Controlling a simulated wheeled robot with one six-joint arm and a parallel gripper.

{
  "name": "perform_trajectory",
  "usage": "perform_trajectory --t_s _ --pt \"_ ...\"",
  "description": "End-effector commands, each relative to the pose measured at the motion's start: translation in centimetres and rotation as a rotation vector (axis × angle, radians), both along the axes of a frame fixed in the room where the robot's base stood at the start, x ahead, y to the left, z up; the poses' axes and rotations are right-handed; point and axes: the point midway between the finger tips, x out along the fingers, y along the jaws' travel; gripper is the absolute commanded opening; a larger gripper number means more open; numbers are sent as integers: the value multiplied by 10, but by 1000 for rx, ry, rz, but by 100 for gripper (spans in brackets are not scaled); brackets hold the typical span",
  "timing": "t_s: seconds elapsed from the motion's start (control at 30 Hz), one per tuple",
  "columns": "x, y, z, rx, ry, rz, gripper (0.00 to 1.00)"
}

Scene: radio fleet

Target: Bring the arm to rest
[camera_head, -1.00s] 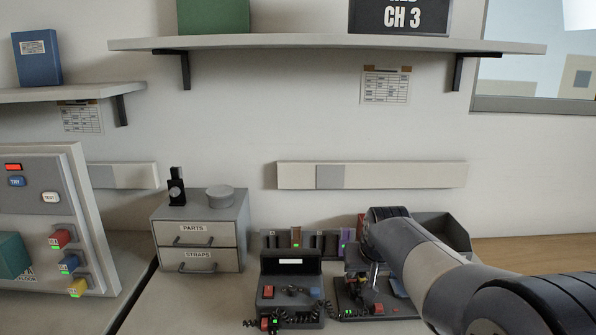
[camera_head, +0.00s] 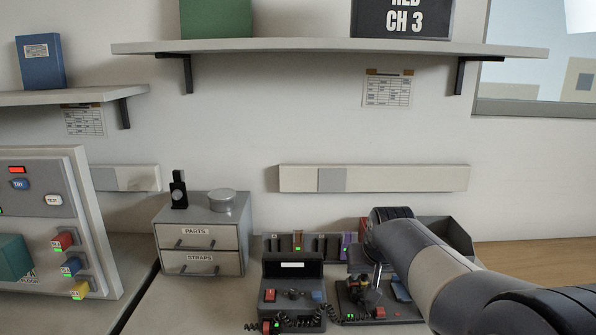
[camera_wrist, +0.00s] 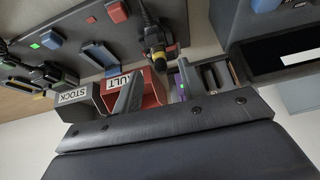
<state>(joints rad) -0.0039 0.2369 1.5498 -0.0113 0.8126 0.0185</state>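My arm (camera_head: 440,265) reaches in from the lower right of the head view, with its wrist bent down over the bench. My gripper (camera_wrist: 158,82) shows in the wrist view as two dark fingers standing apart, with nothing held between them. Beyond the fingers are a red bin marked "ULT" (camera_wrist: 152,88), partly covered by one finger, and a bin marked STOCK (camera_wrist: 80,100). A black cable with a yellow-banded end (camera_wrist: 156,45) hangs near the fingers; I cannot tell how far off it is. In the head view the fingertips are hard to make out against the dark bench devices.
A black desk unit (camera_head: 292,290) with coiled cords stands left of my gripper. A grey drawer box (camera_head: 200,262) and a button panel (camera_head: 30,225) stand further left. A shelf (camera_head: 330,47) runs above. The bench front between drawers and desk unit is clear.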

Motion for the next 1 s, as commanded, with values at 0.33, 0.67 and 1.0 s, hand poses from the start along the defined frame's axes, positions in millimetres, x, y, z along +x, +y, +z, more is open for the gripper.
perform_trajectory --t_s 0.33,0.67,1.0 --pt "-35 1 61 0 -5 0 40" --pt "-11 0 14 0 6 0 40" --pt "17 0 -5 0 -4 0 40"
